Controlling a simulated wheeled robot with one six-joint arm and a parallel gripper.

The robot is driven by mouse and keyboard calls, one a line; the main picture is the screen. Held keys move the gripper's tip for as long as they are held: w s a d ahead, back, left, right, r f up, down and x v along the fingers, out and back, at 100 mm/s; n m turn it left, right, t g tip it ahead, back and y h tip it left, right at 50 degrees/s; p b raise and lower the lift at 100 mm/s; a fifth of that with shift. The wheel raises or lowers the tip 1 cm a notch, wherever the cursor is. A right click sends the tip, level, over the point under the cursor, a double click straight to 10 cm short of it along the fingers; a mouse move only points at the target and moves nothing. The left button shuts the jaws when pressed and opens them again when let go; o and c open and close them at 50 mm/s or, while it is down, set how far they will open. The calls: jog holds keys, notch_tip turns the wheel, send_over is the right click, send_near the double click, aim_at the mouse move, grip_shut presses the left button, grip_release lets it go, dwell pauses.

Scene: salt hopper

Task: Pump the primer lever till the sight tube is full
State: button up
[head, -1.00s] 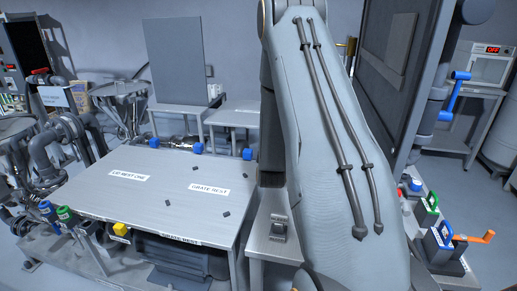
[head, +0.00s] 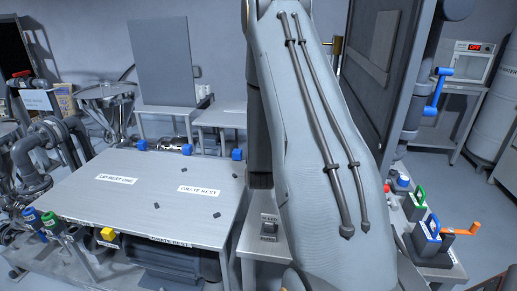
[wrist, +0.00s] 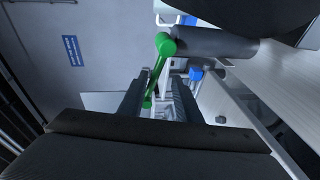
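In the wrist view, a green lever (wrist: 157,70) with a round green end rises in front of my gripper (wrist: 160,92). Its lower part shows in the gap between my two dark fingers. The fingers stand apart, and I see no clear contact with the lever. I cannot tell how deep the lever is between them. I cannot confirm that this lever is the primer lever. In the head view my own arm fills the middle and my gripper is out of sight. I cannot make out the sight tube or its level.
A metal table (head: 150,205) with rest labels stands left of my arm. A small switch box (head: 268,226) sits beside the arm. A blue handle (head: 437,90), an orange crank (head: 463,230) and a large dark panel (head: 385,60) are at right. Pipes and valves crowd the left.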

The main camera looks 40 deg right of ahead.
jog(key=b+v, duration=0.1)
jog(key=v, duration=0.5)
jog(key=shift+s, duration=0.25)
jog(key=shift+a, duration=0.2)
jog(key=s+a+f+m+g+y, duration=0.1)
jog(key=s+a+m+g+y, duration=0.15)
jog(key=a, duration=0.55)
jog(key=s+a+f+m+g+y, duration=0.15)
jog(key=a+y, duration=0.25)
jog(key=a, duration=0.4)
jog(key=s+a+r+m+g+y, duration=0.1)
jog(key=s+a+m+g, duration=0.2)
jog(key=s+a, duration=0.3)
jog(key=s+a+m+g+y, duration=0.1)
jog(key=s+a+m+g, duration=0.2)
jog(key=s, duration=0.9)
jog(key=a+g, duration=0.2)
jog(key=shift+a+r, duration=0.35)
